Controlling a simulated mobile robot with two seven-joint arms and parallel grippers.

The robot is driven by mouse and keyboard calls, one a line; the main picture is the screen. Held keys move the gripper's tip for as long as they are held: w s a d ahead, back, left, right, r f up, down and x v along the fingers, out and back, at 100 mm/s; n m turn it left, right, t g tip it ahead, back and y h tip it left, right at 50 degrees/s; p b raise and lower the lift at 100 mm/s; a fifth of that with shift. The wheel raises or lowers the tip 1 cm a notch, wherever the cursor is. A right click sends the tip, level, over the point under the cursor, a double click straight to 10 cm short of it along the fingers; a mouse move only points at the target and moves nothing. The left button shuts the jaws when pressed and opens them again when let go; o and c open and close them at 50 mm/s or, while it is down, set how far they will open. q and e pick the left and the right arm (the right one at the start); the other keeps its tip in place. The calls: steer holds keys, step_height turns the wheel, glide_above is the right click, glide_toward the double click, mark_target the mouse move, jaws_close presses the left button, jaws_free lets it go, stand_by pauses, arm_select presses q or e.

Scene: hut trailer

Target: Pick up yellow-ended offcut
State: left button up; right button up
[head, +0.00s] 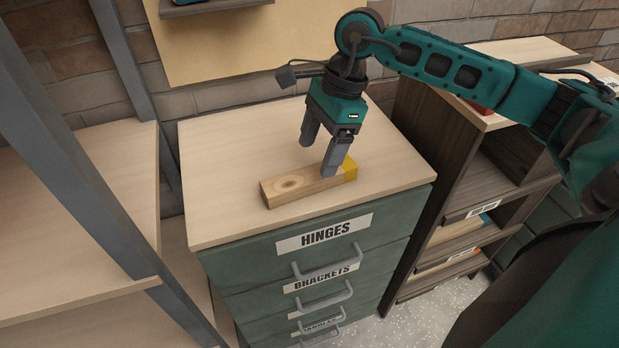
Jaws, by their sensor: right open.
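The yellow-ended offcut (293,187) is a short block of pale wood with a knot on its face and a yellow right end. It lies flat on top of the drawer cabinet (225,205), near the front edge. My right gripper (320,158) points down over the offcut, with its fingers apart. One finger overlaps the offcut near its yellow end, and the other is on the far side. I cannot tell whether either finger touches the wood. My left gripper is not in view.
The cabinet has drawers labelled HINGES and BRACKETS, with grey handles. To the right stands a dark wooden shelf unit (440,130) with offcuts in its compartments. To the left is a pale shelf (80,200) with grey metal posts (75,170). The cabinet top around the offcut is clear.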

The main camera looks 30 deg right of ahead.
mark_target(312, 173)
steer(key=x, duration=0.6)
steer(key=shift+w+d+f, duration=0.25)
steer(key=shift+d+f, duration=0.05)
steer(key=shift+d, duration=0.05)
steer(key=shift+c, duration=0.2)
steer(key=c, duration=1.1)
